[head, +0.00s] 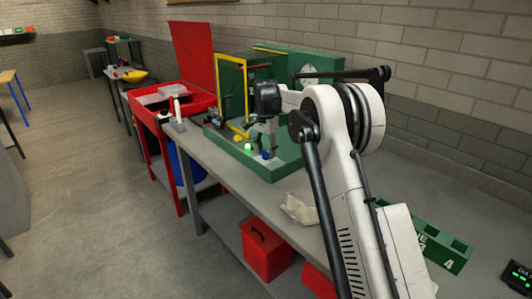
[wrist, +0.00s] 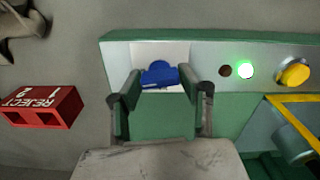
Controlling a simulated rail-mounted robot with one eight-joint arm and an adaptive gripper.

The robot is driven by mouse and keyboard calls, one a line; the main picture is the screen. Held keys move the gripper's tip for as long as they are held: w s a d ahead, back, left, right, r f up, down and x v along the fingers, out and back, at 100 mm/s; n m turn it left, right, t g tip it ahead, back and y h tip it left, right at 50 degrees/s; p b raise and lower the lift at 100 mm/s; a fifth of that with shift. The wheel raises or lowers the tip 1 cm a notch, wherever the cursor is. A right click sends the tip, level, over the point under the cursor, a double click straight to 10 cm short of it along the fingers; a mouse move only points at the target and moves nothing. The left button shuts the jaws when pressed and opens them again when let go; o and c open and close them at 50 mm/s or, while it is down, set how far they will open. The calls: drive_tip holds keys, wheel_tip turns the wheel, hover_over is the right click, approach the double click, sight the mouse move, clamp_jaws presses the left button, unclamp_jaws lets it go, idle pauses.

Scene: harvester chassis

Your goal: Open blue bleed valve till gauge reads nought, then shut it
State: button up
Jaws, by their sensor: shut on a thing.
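The blue bleed valve handle (wrist: 160,74) sits on a white plate at the edge of the green chassis. In the head view the blue valve (head: 267,155) is small, just below my gripper (head: 263,143). In the wrist view my gripper (wrist: 161,84) has one finger on each side of the blue handle and is shut on it. The stem below the handle is hidden. The round white gauge (head: 308,73) is on the green back panel; its needle and reading are too small to tell.
A lit green lamp (wrist: 246,70), a dark red lamp (wrist: 225,71) and a yellow button (wrist: 295,73) are right of the valve. A yellow-edged frame (head: 246,95) stands behind. A red REJECT block (wrist: 42,106) and crumpled cloth (head: 298,208) lie nearby.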

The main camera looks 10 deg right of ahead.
sight(266, 151)
drive_tip(key=shift+m, duration=0.3)
drive_tip(key=o, duration=1.2)
drive_tip(key=shift+c, duration=0.2)
drive_tip(key=shift+r, duration=0.15)
wheel_tip(266, 151, up, 12)
